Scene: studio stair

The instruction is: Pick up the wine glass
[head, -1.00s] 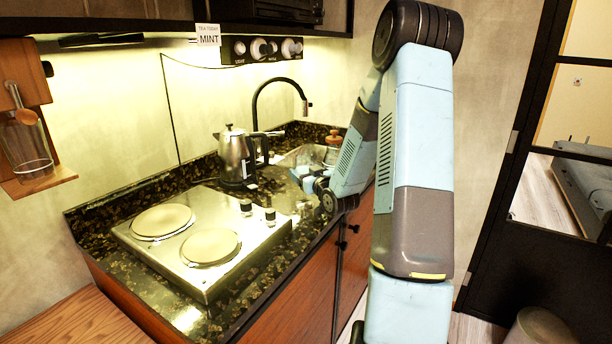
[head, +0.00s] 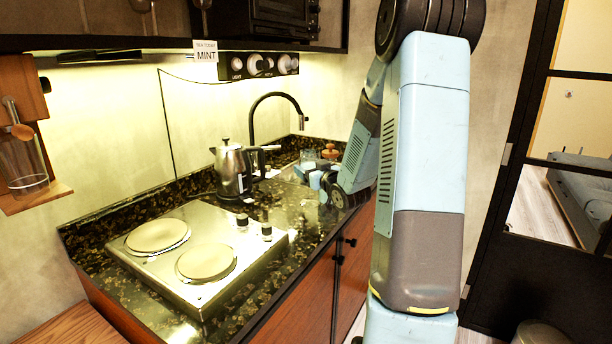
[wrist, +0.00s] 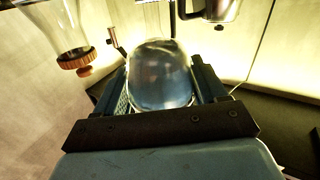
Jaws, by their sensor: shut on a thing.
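The wine glass (wrist: 160,72) shows in the wrist view as a clear, rounded glass shape between my fingers. My gripper (wrist: 163,85) is shut on it, one finger on each side. The stem and foot cannot be made out. In the head view my gripper (head: 315,178) is over the counter by the sink, right of the kettle. The glass cannot be told apart there, and my arm hides part of that area.
A steel kettle (head: 233,172) stands close to my gripper's left. Behind are a black faucet (head: 252,118) and a jar with a wooden lid (head: 330,153). A two-plate hob (head: 200,240) is at front left. Cupboards (head: 110,22) hang above.

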